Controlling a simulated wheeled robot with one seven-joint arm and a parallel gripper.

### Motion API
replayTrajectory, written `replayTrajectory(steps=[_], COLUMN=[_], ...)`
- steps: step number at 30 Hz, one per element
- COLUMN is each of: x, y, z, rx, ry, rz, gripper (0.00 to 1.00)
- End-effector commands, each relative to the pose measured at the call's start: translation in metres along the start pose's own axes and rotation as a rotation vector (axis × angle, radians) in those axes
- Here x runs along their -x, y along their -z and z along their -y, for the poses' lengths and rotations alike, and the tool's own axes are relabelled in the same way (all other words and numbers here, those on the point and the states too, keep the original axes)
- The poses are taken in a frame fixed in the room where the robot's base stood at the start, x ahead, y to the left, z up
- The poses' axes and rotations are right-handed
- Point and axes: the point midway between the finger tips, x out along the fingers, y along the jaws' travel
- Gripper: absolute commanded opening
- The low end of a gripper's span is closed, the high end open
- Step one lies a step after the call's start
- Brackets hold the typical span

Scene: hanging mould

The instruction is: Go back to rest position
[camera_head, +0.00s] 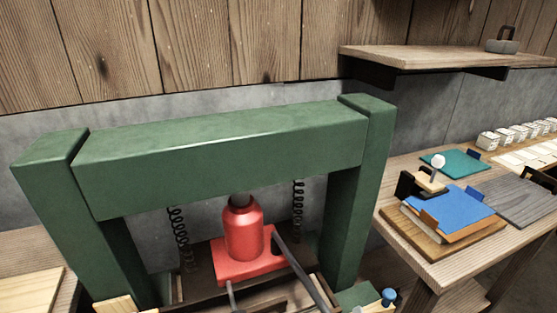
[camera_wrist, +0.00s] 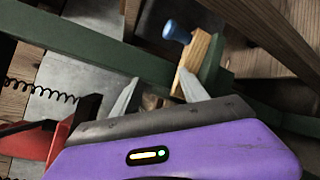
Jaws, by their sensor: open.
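My gripper (camera_wrist: 157,95) shows in the wrist view with its two grey fingers apart and nothing clearly held between them. Its purple body (camera_wrist: 175,150) fills the lower part of that view. A wooden handle (camera_wrist: 196,62) with a blue knob (camera_wrist: 176,31) stands just beyond the right finger; I cannot tell whether they touch. In the head view a blue knob (camera_head: 388,296) shows at the bottom right of the press. I cannot make out my gripper in the head view.
A green press frame (camera_head: 225,150) stands ahead, with a red jack (camera_head: 243,232) and coil springs inside it. A dark lever (camera_head: 300,270) sticks out from the jack. A wooden table (camera_head: 420,255) with a blue pad (camera_head: 450,207) is at right. A shelf (camera_head: 430,57) hangs above.

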Motion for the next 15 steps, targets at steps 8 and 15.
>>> replayTrajectory(steps=[8, 15], x=[0.110, 0.206], y=[0.002, -0.036], z=[-0.012, -0.041], rx=[-0.906, -1.581], ry=[0.010, 0.072], rz=[-0.267, -0.361], gripper=[0.52, 0.52])
